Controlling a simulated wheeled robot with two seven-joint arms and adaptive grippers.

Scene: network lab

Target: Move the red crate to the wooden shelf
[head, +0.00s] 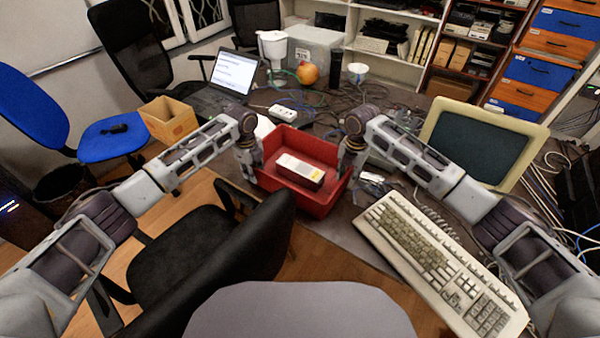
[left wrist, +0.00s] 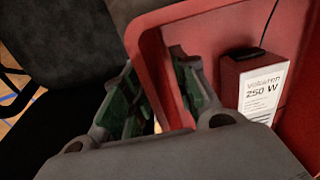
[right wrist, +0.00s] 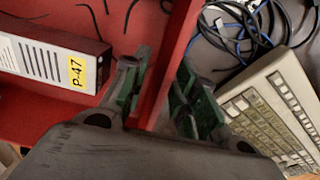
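The red crate (head: 318,205) sits at the desk's near edge, between my two grippers. A white and red box (head: 300,168) lies inside it; its label also shows in the left wrist view (left wrist: 262,92). My left gripper (head: 248,170) is at the crate's left wall, with one finger outside and one inside the wall (left wrist: 158,75). My right gripper (head: 348,168) straddles the right wall (right wrist: 165,75) in the same way. Both look open around the walls, with fingers spread apart. A brown wooden shelf (head: 476,38) holding boxes stands at the back right.
A beige keyboard (head: 440,262) and a monitor (head: 480,145) are right of the crate. Cables, a power strip (head: 283,112) and a laptop (head: 235,75) lie behind it. A black chair (head: 215,260) stands close at the front left. A cardboard box (head: 168,122) is farther left.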

